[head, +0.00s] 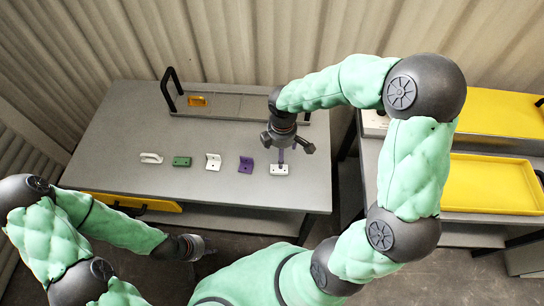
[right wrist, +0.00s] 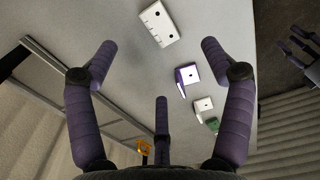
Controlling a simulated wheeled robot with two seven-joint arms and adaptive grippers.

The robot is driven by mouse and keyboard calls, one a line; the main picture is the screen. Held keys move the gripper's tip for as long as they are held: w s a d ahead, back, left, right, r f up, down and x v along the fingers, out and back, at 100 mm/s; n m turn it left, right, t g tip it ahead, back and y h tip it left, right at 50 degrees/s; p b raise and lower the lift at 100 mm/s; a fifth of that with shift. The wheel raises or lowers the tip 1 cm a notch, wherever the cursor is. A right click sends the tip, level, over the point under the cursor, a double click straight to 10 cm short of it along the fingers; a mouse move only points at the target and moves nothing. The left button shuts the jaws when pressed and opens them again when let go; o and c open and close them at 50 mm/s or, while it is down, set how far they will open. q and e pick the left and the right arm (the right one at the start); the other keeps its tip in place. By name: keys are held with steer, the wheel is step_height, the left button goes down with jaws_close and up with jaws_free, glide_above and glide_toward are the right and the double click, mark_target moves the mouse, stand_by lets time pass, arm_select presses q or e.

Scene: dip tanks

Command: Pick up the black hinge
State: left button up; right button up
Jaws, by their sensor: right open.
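No black hinge shows in either view. A white plate with holes (head: 279,169) lies on the grey table (head: 120,120), and it also shows in the right wrist view (right wrist: 159,24). My right gripper (head: 287,147) is open and empty above this plate, its fingers spread in the right wrist view (right wrist: 157,48). Left of the plate are a purple bracket (head: 245,164), a white bracket (head: 213,161), a green block (head: 181,161) and a white handle (head: 151,157). My left gripper (head: 194,247) is low in front of the table, empty, its fingers looking apart in the right wrist view (right wrist: 300,45).
A yellow tray (head: 490,185) stands on another bench to the right. The table's left part is clear.

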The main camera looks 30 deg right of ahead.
steer(key=b, duration=0.2)
glide_above(274, 170)
steer(key=d, duration=0.2)
step_height(274, 170, down, 6)
steer(key=shift+w+d+r, duration=0.1)
steer(key=shift+r, duration=0.1)
steer(key=shift+w+f+b, duration=0.2)
steer(key=shift+f+b, duration=0.9)
steer(key=shift+f, duration=1.55)
arm_select(q)
steer(key=f, duration=0.4)
steer(key=shift+w, duration=0.25)
arm_select(e)
steer(key=c, duration=1.5)
steer(key=shift+r, duration=0.1)
